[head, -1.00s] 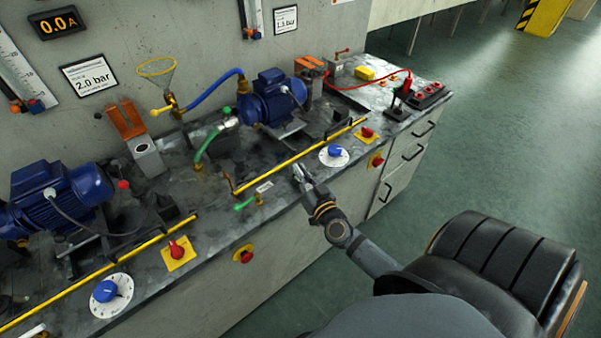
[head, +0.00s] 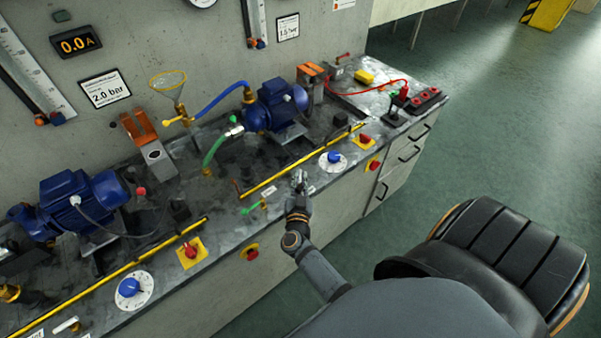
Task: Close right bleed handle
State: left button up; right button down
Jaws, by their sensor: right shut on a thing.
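A green lever handle (head: 251,209) on a small brass valve sits near the front edge of the bench, in the middle of the head view. It lies roughly along the bench edge. My right gripper (head: 300,176) is over the bench's front edge, a short way right of the green handle and apart from it. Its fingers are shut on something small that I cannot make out. The gripper points up toward the yellow bar (head: 275,182). A white handle (head: 66,325) shows at the bottom left. My left gripper is not in view.
A blue dial on a white disc (head: 334,158) is just right of my gripper. A red knob on a yellow plate (head: 190,252) and a red stop button (head: 250,252) are to the left. Blue pumps (head: 275,106) stand behind. The floor at right is open.

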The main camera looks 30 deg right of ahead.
aim_at(300, 178)
jog(key=shift+m+g+h, duration=0.3)
jog(key=shift+h, duration=0.1)
jog(key=c, duration=1.4)
grip_release()
jog(key=shift+r, duration=0.1)
notch_tip(300, 178, up, 10)
jog(key=shift+f, duration=0.2)
jog(key=shift+r, duration=0.15)
